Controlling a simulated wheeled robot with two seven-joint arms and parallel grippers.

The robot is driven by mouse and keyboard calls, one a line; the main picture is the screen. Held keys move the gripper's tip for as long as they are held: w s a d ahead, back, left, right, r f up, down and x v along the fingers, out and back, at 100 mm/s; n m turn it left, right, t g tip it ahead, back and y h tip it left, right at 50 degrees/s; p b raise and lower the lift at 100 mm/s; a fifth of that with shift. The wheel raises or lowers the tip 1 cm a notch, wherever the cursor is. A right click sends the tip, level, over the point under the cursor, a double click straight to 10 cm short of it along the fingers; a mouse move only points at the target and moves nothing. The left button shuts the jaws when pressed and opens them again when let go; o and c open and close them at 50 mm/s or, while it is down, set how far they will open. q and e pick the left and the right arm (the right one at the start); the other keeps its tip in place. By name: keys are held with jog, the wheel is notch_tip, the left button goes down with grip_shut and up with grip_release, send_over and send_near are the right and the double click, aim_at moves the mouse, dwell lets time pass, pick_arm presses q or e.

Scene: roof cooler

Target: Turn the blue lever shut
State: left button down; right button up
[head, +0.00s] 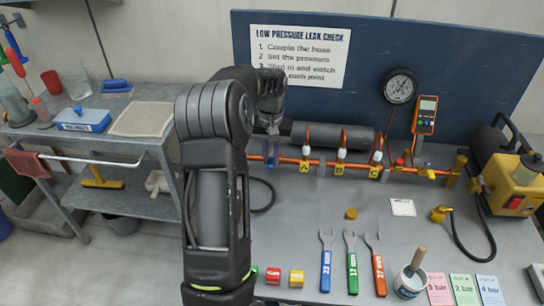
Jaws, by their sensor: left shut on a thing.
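The blue lever (268,164) sits at the left end of the copper pipe run (325,162), just right of my left arm. Only a small part of it shows. My left gripper (272,130) points down at this end of the pipe and is shut on the blue lever. The arm and wrist hide part of the grip and the lever's pivot, so the lever's exact angle is hard to tell. My right gripper is not in view.
White-capped joints tagged A, B and C (374,173) stand along the pipe. A round gauge (399,87) and an orange meter (426,115) are behind. Three wrenches (352,265) lie in front. A yellow pump (515,185) stands at right. A grey cart (95,140) is at left.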

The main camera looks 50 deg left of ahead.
aim_at(271, 162)
pick_arm(q)
jog(key=shift+a, duration=0.1)
jog(key=c, duration=1.4)
grip_release()
jog(key=shift+o, duration=0.2)
notch_tip(271, 162, up, 8)
jog(key=shift+f+b, duration=0.1)
jog(key=shift+b, duration=0.3)
jog(key=shift+f, duration=0.1)
